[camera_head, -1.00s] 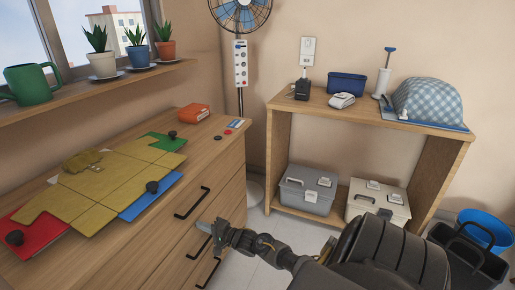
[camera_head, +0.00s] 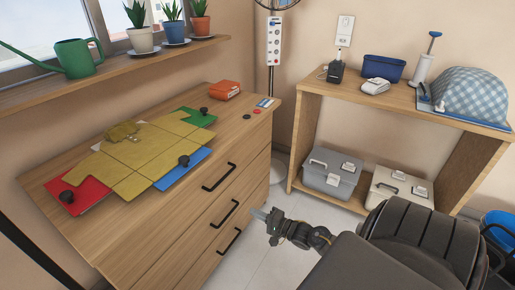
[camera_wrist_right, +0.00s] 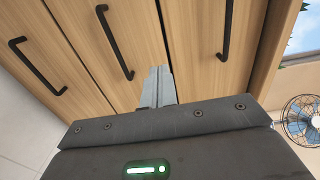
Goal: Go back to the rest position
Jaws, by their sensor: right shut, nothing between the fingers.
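My right gripper (camera_head: 258,213) is in the head view, low in front of the dresser's drawers, with its arm coming in from the lower right. Its fingers are together and empty. In the right wrist view the shut fingertips (camera_wrist_right: 157,85) point toward the wooden drawer fronts and their black handles; whether they touch is hard to tell, but a gap shows in the head view. My left gripper is not in view.
The dresser (camera_head: 245,150) has protruding black handles (camera_head: 219,177). A wooden shelf unit (camera_head: 450,105) at right holds a blue bin, a checked cloth-covered form and two toolboxes (camera_head: 333,172). A window shelf (camera_head: 110,72) carries plants and a watering can. Pale floor (camera_head: 275,262) is open between.

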